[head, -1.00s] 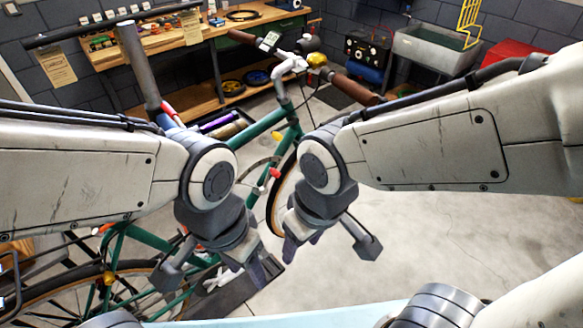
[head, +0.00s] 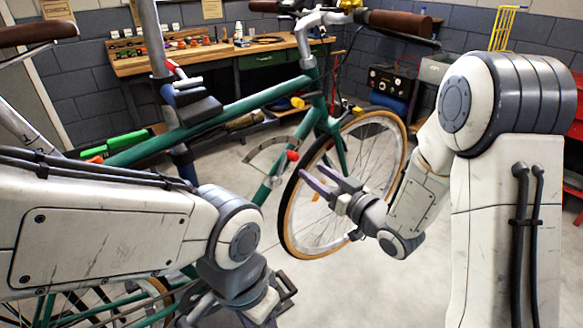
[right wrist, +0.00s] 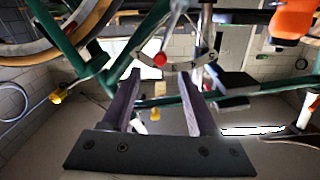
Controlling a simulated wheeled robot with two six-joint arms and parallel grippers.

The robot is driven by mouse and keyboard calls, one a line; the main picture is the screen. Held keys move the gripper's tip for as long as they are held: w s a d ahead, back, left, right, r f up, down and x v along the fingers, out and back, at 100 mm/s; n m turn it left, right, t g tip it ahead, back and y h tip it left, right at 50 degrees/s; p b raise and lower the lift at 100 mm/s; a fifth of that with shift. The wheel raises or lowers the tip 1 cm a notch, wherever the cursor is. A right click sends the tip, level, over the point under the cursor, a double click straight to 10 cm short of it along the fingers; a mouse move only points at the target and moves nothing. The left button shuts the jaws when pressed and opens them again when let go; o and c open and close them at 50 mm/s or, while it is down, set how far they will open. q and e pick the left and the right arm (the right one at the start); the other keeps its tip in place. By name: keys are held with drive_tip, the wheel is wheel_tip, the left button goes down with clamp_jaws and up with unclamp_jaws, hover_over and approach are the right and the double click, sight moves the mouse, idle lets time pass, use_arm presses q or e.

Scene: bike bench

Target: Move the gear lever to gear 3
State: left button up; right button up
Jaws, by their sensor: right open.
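The gear lever's red knob (head: 292,155) is beside the bike's green down tube, at a pale fan-shaped plate (head: 262,158). My right gripper (head: 312,178) is open and empty, just right of and below the knob in the head view, with its fingers pointing at it. In the right wrist view, the red knob (right wrist: 160,58) on its grey lever shows just beyond the gap between the open fingers (right wrist: 158,80). It looks free of both fingers.
The green bike frame (head: 240,106) and front wheel (head: 350,190) stand close around the right gripper. A wooden workbench (head: 190,58) is behind. Bare floor (head: 400,290) lies at the lower right. A yellow part (right wrist: 57,96) hangs near a tube in the wrist view.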

sight(297, 158)
drive_tip(key=p+x, duration=0.1)
drive_tip(key=x, duration=0.9)
drive_tip(key=shift+w+r, duration=0.1)
clamp_jaws()
idle(1.2)
